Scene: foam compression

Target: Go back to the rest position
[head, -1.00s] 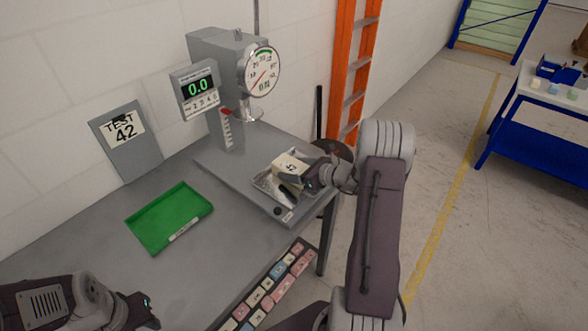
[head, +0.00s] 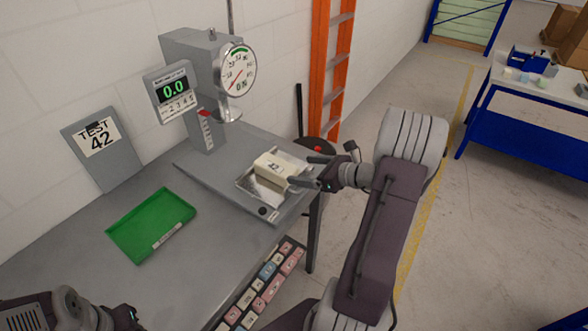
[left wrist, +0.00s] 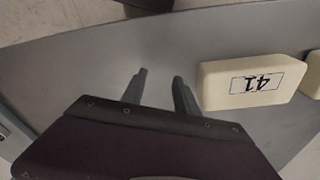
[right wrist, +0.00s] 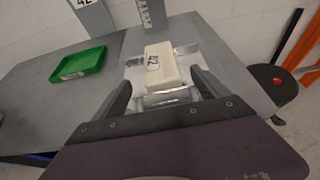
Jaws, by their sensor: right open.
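The cream foam block marked 42 (head: 271,170) rests on the metal plate of the press, and also shows in the right wrist view (right wrist: 160,66). My right gripper (head: 304,171) is open and empty, just right of the block; its fingers stand apart in the right wrist view (right wrist: 163,82). My left gripper (head: 132,316) is low at the left, partly cut off. In the left wrist view its fingers (left wrist: 159,76) are apart with nothing between them. A foam block marked 41 (left wrist: 250,84) lies beside them in that view.
The press (head: 200,48) carries a dial (head: 236,70) and a display reading 0.0 (head: 172,89). A green tray (head: 150,222) and a TEST 42 sign (head: 98,140) are on the grey table (head: 60,255). A rack of marked blocks (head: 262,290) is at the front edge. An orange ladder (head: 320,60) stands behind.

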